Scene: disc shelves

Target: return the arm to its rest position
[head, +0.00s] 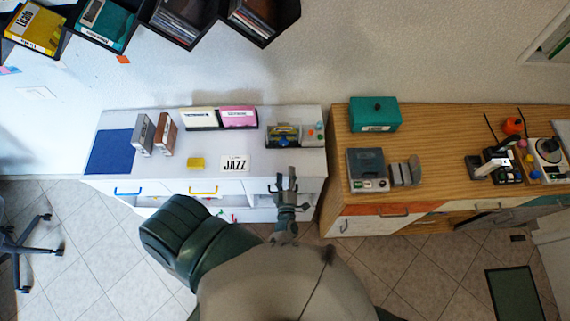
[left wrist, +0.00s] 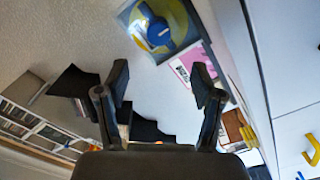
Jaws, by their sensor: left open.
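My left gripper (head: 286,180) is in front of the white cabinet, at its right part near the front edge. It is open, with nothing between its fingers. In the left wrist view the two dark fingers of the left gripper (left wrist: 160,92) stand wide apart, with wall and shelves behind. My left arm's dark green upper part (head: 185,238) shows at the lower left of the head view. My right gripper is not in view.
The wooden cabinet (head: 440,190) at right bears a grey player (head: 367,168) and teal box (head: 375,113). Open floor lies in front.

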